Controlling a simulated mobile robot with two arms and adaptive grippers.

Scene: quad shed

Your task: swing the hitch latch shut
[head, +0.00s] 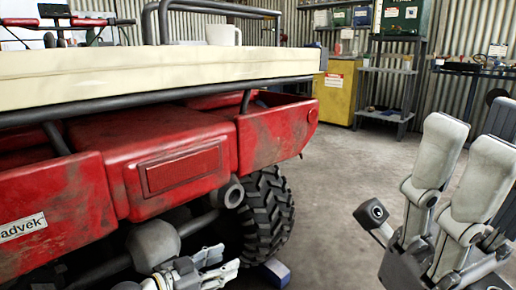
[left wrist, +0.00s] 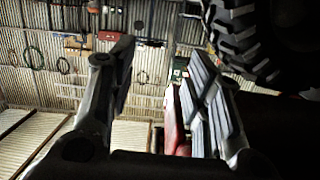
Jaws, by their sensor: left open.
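The red quad (head: 180,163) stands with its rear toward me, filling the left of the head view. My left gripper (head: 222,266) is low under its rear, at the bottom edge of the head view, with its fingers toward the right. It is open. In the left wrist view its fingers (left wrist: 158,90) stand well apart, with nothing held between them. I cannot make out the hitch latch; it is out of frame or hidden behind the gripper.
The rear tyre (head: 268,212) is close beyond the left gripper and also fills the upper right of the left wrist view (left wrist: 265,40). A dark rack bar (head: 170,97) and cream bed (head: 160,72) overhang the rear.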

